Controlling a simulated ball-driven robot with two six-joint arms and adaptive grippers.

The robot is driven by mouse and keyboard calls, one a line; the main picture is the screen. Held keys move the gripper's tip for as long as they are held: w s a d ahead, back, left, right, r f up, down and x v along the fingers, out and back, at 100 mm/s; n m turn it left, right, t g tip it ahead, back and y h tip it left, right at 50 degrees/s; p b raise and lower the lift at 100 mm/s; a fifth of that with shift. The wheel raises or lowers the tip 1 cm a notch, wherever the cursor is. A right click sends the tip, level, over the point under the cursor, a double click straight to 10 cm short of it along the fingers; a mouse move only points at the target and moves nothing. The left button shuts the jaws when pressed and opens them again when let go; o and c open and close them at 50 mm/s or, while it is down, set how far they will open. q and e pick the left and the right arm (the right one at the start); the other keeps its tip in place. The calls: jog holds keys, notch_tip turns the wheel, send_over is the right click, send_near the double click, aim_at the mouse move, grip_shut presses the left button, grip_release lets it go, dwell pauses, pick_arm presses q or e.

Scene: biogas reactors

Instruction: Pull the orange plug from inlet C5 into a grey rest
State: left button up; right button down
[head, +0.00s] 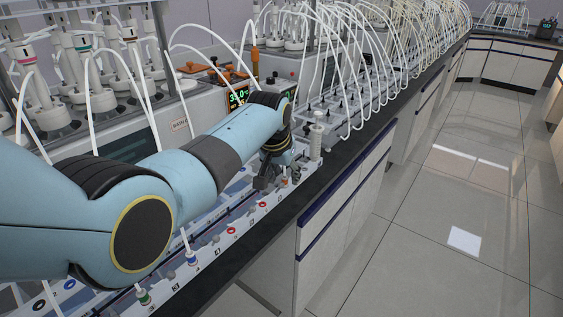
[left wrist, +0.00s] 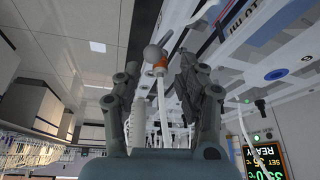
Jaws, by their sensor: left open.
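My left gripper (head: 268,178) hangs at the far end of the white inlet strip (head: 222,236), pointing down. In the left wrist view my left gripper (left wrist: 160,80) is open, with one dark finger on each side. Between the fingers is the orange plug (left wrist: 161,67) with a white tube running from it. The fingers look apart from it on both sides. A pale grey rounded knob (left wrist: 153,53) is just beyond the plug; I cannot tell whether it is a rest. In the head view my gripper hides the plug, and the C5 label is not readable. My right gripper is not in view.
A white ribbed cylinder (head: 316,141) stands just right of my gripper. Many white tubes (head: 350,60) arch along the bench behind. A display (head: 238,97) with green and orange digits stands behind my arm. The floor (head: 440,220) at the right is clear.

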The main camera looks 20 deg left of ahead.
pick_arm(q)
jog(key=v, duration=1.1)
jog(key=shift+r, duration=0.2)
jog(key=shift+s+d+f, duration=0.1)
jog(key=shift+s, duration=0.05)
